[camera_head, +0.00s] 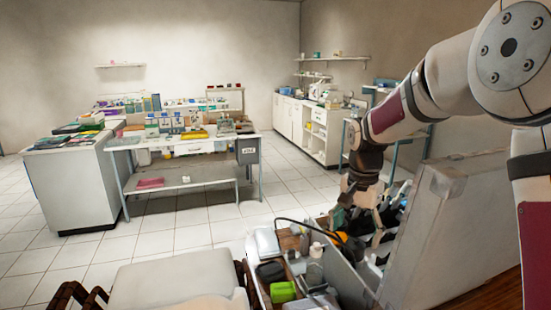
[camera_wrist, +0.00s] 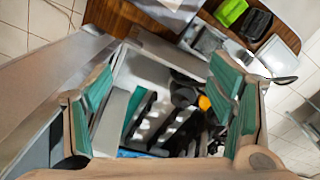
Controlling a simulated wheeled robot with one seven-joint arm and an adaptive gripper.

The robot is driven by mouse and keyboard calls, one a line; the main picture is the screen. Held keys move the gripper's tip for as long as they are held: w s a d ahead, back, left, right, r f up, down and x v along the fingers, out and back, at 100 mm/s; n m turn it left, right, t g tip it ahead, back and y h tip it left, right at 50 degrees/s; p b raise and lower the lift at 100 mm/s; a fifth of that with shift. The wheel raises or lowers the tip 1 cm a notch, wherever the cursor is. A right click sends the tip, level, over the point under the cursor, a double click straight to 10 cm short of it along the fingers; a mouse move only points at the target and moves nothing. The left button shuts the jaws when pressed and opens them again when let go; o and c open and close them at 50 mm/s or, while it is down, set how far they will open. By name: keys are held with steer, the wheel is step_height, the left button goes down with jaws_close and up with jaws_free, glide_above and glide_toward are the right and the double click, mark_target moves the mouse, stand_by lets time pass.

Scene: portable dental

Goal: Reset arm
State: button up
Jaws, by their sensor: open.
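My arm reaches in from the right in the head view and bends down over an open portable dental case. My gripper (camera_head: 362,210) hangs at its end, low over the case. In the wrist view my gripper (camera_wrist: 165,95) is open, with its two teal-padded fingers wide apart and nothing between them. Below the fingers is a case compartment (camera_wrist: 150,70) with dark slots and a black tool with a yellow part (camera_wrist: 204,103). The fingertips partly hide the compartment's sides.
The case's raised grey lid (camera_head: 440,235) stands close to the right of my gripper. A tray section beside it holds a bright green box (camera_head: 283,292) and a dark box (camera_head: 270,271). A white chair seat (camera_head: 180,280) is at front left. A cluttered workbench (camera_head: 190,145) stands farther back, with open tiled floor between.

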steer(key=s+r+n+t, duration=0.1)
steer(key=s+r+n, duration=0.1)
steer(key=s+r, duration=0.35)
steer(key=s+r+n+t, duration=0.1)
steer(key=s+r+n, duration=0.15)
steer(key=s, duration=0.65)
steer(key=s+r+n+t, duration=0.1)
steer(key=s+r+n, duration=0.1)
steer(key=s+r, duration=0.35)
steer(key=s+f+n+t, duration=0.1)
steer(key=s+f+n, duration=0.1)
steer(key=s, duration=0.8)
steer(key=shift+s+f+t, duration=0.3)
steer(key=shift+s+f, duration=0.05)
steer(key=shift+f, duration=0.25)
steer(key=shift+d+n, duration=0.1)
steer(key=shift+n, duration=0.15)
